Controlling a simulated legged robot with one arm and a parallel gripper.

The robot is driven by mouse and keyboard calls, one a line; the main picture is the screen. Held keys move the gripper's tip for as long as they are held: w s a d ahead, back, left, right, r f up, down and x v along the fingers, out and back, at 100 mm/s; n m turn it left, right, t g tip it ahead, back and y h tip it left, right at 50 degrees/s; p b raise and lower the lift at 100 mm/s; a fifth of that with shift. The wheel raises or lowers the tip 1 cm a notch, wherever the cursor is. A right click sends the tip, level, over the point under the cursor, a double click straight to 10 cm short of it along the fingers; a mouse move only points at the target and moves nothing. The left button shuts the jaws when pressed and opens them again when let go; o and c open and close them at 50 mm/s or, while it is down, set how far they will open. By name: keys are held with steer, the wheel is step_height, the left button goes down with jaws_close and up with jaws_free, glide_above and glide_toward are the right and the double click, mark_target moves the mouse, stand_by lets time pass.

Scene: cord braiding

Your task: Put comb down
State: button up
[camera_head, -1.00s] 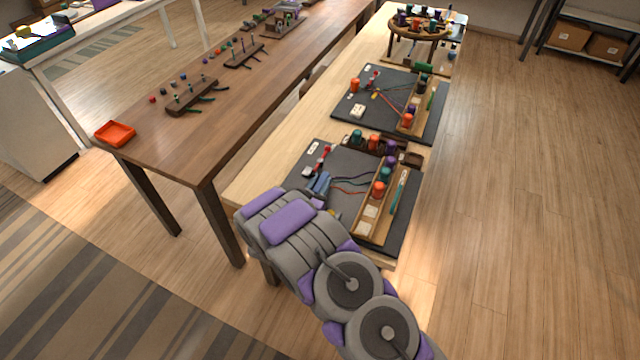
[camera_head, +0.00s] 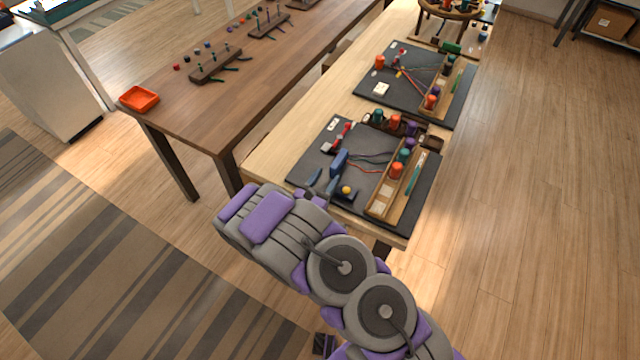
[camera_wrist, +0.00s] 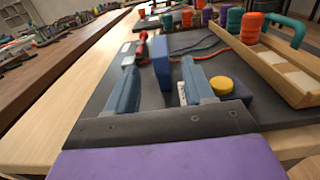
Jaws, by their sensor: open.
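My gripper (camera_head: 324,184) is open above the near left part of the near dark work mat (camera_head: 310,162). In the wrist view its two blue-grey fingers (camera_wrist: 158,72) are spread apart. A blue upright block (camera_wrist: 160,62) shows between and just beyond the fingertips, clear of both in the picture. It also stands on the mat in the head view (camera_head: 338,161). I cannot tell surely whether this blue piece is the comb; no teeth show. A yellow round knob (camera_wrist: 221,85) on a dark base is right of the right finger.
A wooden tray (camera_head: 377,208) with spools and pale cards lies along the mat's right side. Red and dark cords cross the mat. Several spools stand at its back. A second mat (camera_head: 372,82) lies farther back. An orange tray (camera_head: 139,98) is on the brown table.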

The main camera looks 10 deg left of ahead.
steer(key=shift+v, duration=1.65)
